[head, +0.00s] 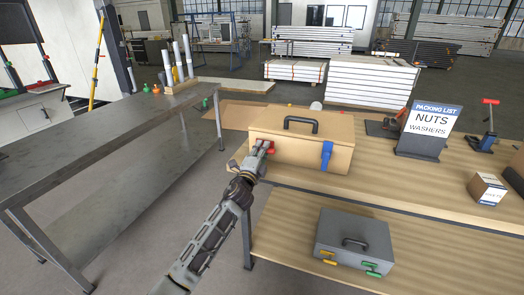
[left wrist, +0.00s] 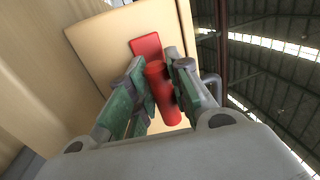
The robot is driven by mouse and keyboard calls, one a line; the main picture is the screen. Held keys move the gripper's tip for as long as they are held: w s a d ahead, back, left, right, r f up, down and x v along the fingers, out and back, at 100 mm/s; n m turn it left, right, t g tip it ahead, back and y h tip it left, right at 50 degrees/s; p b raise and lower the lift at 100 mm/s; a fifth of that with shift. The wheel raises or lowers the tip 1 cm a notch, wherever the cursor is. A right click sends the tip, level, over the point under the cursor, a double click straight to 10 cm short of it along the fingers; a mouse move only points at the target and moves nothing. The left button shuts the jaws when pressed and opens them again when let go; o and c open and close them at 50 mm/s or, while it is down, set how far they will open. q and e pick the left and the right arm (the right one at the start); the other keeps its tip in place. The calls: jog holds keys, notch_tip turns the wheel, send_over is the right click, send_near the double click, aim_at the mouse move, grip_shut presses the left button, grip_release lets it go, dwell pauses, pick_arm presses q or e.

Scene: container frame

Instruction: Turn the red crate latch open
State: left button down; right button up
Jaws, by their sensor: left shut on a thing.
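The tan crate (head: 312,124) with a dark handle on its lid stands on the wooden bench. Its red latch (head: 270,150) is at the left of the front face and is partly covered by my left gripper (head: 264,148). In the left wrist view, the red latch (left wrist: 160,88) shows as a round red bar beside a flat red plate, and the fingers of my left gripper (left wrist: 158,85) are closed around the bar. A blue latch (head: 327,155) hangs at the right of the crate's front. My right gripper is not in view.
A grey case (head: 352,240) with yellow and green latches sits on the lower shelf. A packing list sign (head: 430,128) and a small carton (head: 487,189) stand to the right on the wooden bench (head: 400,185). A grey table (head: 110,140) is at left.

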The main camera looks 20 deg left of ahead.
pick_arm(q)
jog(key=shift+r, duration=0.15)
jog(key=c, duration=1.3)
grip_release()
jog(key=shift+s+f, duration=0.2)
jog(key=shift+s+a+f, duration=0.1)
jog(key=shift+s+f, duration=0.25)
jog(key=shift+s, duration=1.55)
jog(key=shift+s+a+f, duration=0.1)
jog(key=shift+s+f, duration=0.25)
jog(key=shift+s, duration=1.55)
jog(key=shift+s+f, duration=0.35)
jog(key=shift+s, duration=1.55)
